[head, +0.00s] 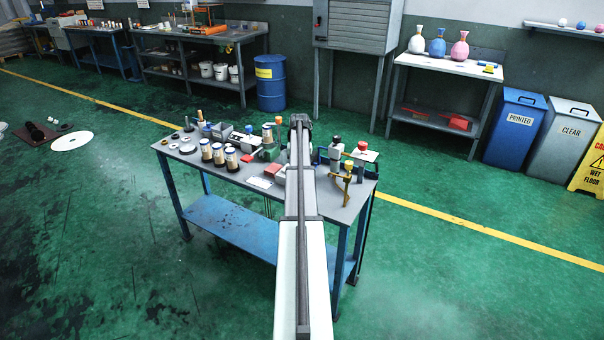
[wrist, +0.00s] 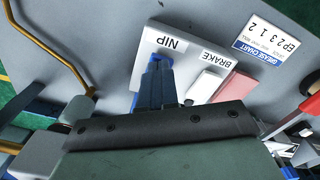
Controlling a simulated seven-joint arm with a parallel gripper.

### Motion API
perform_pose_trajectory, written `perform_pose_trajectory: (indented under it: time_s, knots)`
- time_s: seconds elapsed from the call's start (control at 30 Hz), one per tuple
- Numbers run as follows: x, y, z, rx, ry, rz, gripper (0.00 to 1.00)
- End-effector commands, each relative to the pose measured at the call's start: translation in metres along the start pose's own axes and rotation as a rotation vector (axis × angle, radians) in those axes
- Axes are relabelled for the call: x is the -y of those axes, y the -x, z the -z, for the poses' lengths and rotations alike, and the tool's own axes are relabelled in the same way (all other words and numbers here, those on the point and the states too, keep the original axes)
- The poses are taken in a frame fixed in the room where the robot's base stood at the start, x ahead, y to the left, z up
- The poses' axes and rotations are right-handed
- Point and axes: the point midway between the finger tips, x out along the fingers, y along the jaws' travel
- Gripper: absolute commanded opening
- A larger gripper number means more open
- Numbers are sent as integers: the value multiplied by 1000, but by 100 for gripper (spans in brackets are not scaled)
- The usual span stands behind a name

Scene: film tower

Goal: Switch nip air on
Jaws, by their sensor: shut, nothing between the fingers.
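In the wrist view, a white box (wrist: 187,43) carries the labels NIP (wrist: 174,44) and BRAKE (wrist: 216,59). My gripper (wrist: 158,66) is shut and empty, its dark blue fingers pointing at the box just below the NIP label. The fingers cover the place under NIP, so the nip switch and its position are hidden. I cannot tell whether the fingertips touch it. A pale switch (wrist: 204,86) sits under BRAKE, to the right of the fingers. In the head view my arm hides the gripper and the box.
The small workbench (head: 345,205) is crowded with rollers, jars and small devices. In the wrist view a bent brass-coloured rod (wrist: 62,52) stands left of the box, a red block (wrist: 234,88) is close on its right, and a grease chart card (wrist: 272,40) lies beyond.

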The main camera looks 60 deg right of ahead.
Motion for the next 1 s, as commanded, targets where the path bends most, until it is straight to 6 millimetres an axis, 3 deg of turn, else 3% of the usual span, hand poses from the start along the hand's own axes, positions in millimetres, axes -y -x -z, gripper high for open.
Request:
perform_pose_trajectory:
  time_s: [0.7, 1.0]
  knots:
    - [0, -8, 0, 0, 0, 0, 0]
    - [0, 0, 0, -1, 0, 0, 0]
